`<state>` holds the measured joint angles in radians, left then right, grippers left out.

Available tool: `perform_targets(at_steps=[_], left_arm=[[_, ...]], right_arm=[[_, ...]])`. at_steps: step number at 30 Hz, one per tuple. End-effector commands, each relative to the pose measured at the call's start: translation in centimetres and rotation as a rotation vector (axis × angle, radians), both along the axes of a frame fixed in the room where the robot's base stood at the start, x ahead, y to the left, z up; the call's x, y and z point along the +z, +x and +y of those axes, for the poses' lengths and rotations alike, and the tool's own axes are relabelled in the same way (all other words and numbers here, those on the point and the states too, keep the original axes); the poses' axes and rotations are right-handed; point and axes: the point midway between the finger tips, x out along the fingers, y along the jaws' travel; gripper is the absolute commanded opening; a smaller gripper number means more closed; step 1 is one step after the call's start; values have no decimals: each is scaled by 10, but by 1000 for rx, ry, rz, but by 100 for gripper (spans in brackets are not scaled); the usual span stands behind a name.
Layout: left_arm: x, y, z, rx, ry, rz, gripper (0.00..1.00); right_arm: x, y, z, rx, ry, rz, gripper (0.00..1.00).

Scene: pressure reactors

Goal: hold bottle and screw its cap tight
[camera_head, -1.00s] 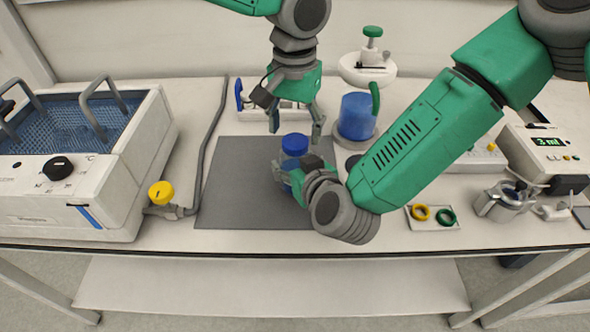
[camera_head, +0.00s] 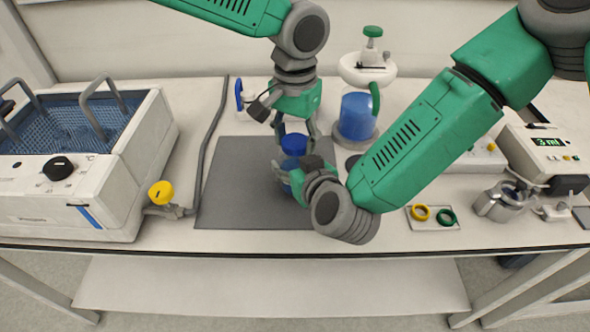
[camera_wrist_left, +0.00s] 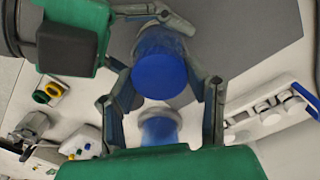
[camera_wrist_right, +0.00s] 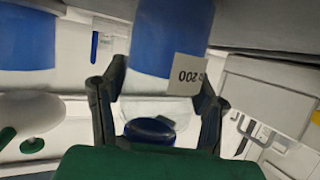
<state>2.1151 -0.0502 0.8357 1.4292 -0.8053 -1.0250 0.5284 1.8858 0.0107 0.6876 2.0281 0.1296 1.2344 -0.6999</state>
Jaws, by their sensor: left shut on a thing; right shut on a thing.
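A bottle with blue contents (camera_head: 291,166) stands on a dark grey mat (camera_head: 245,160), with a blue cap (camera_head: 293,143) on top. My right gripper (camera_head: 288,180) is shut on the bottle's body from the near right side. In the right wrist view the bottle (camera_wrist_right: 165,45) shows a label reading 200 between the fingers. My left gripper (camera_head: 294,139) points down from above, shut on the cap with a finger on each side. The left wrist view shows the cap (camera_wrist_left: 158,76) between these fingers. My right gripper partly hides the bottle's lower body, and the cap's threads are hidden.
A water bath (camera_head: 85,165) with a yellow knob stands on the left. A vessel with blue liquid (camera_head: 356,116) stands just behind right. A plate with yellow and green rings (camera_head: 433,217) lies at the right. The mat's left part is clear.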

Motion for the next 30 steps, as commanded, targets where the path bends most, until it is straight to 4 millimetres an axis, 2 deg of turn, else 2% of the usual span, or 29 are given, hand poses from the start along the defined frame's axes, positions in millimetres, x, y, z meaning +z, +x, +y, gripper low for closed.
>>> perform_targets(at_steps=[8, 12, 13, 15, 25, 30], left_arm=[[0, 2, 2, -472, 5, -5, 8], [0, 3, 2, -470, 5, -5, 8], [0, 3, 2, -470, 5, -5, 46], [0, 3, 2, -469, 5, -5, 63], [2, 1, 1, -469, 2, -3, 63], [18, 2, 1, -468, 3, -6, 63]], right_arm=[[0, 0, -1, -2, 0, 0, 0], [0, 0, -1, -2, 0, 0, 0], [0, 0, -1, -2, 0, 1, 0], [0, 0, -1, -2, 0, 1, 0], [0, 0, 0, -1, 0, -1, 0], [1, 0, 0, -1, 0, -1, 0]])
